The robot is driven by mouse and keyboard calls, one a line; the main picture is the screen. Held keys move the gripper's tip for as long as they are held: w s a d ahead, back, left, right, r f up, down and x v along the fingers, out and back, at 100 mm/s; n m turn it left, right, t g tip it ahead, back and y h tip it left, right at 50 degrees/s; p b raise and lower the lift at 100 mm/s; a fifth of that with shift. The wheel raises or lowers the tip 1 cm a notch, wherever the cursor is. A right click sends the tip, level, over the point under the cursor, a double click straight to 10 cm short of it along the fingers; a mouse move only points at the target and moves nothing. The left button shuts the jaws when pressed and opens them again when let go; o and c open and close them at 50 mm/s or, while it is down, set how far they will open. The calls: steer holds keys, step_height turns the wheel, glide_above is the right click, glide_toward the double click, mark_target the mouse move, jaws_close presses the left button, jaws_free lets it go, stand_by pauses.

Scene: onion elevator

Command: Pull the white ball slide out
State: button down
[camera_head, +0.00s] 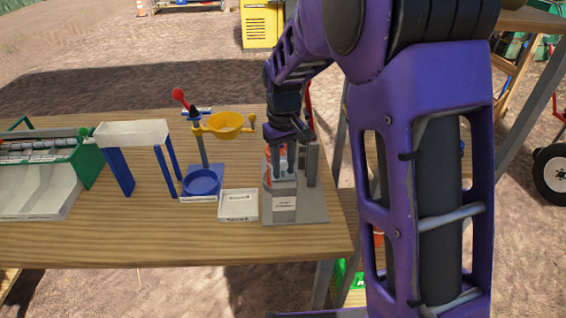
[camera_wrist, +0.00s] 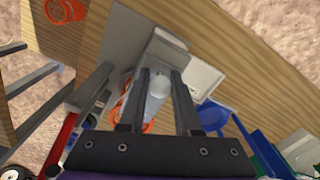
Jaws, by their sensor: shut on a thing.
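The grey device (camera_head: 284,200) stands near the table's right end, with a label on its front and orange parts on it. My gripper (camera_head: 284,142) points down onto the top of this device. In the wrist view my gripper (camera_wrist: 161,76) has its two fingers on either side of the white ball (camera_wrist: 160,87) of the slide, shut on it. The pale slide piece runs below the ball between the fingers. The fingers and my arm hide part of the device, so how far out the slide stands cannot be told.
A white tray (camera_head: 238,205) sits just left of the device. Further left are a stand with a yellow bowl (camera_head: 225,125), a blue dish (camera_head: 202,184), a blue-legged white bench (camera_head: 132,133) and a green-sided machine (camera_head: 88,160). The table's front strip is bare.

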steer(key=shift+s+b, duration=0.3)
steer(key=shift+s, duration=1.45)
steer(key=c, duration=0.5)
jaws_free()
steer(key=shift+s, duration=0.1)
step_height(320, 180, up, 6)
steer(key=p, duration=0.4)
steer(key=shift+r, duration=0.1)
